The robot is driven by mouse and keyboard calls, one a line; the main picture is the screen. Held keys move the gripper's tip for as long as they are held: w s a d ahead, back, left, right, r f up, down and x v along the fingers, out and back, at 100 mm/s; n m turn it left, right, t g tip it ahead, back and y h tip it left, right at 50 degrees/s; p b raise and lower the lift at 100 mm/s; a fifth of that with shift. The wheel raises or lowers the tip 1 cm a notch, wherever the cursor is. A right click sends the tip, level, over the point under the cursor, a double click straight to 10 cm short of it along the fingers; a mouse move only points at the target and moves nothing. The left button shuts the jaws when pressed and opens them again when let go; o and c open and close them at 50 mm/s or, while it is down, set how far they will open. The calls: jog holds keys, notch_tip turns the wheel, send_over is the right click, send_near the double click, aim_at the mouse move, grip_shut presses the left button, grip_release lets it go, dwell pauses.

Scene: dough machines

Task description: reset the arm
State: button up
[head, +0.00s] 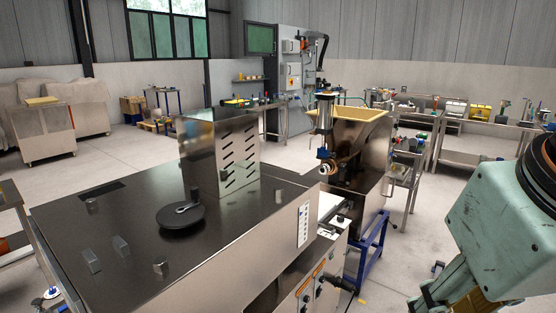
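A teal, scuffed part of my arm (495,232) with a black ringed joint fills the lower right of the head view. A lower piece of it runs down to the bottom edge and is cut off there. My gripper does not show in this view, so whether it is open or shut is hidden.
A large metal machine (110,255) with a dark top, a slotted upright box and a round black disc (182,215) fills the lower left. Behind it stands a steel machine with a yellowish hopper (346,116) and a blue stand (368,252). Open floor lies left of my arm.

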jog(key=shift+s+a+f, duration=0.15)
jog(key=shift+s+a, duration=0.1)
jog(key=shift+s, duration=0.45)
jog(key=shift+s+a+f, duration=0.15)
jog(key=shift+s+a, duration=0.1)
jog(key=shift+s, duration=0.4)
dwell(1.3)
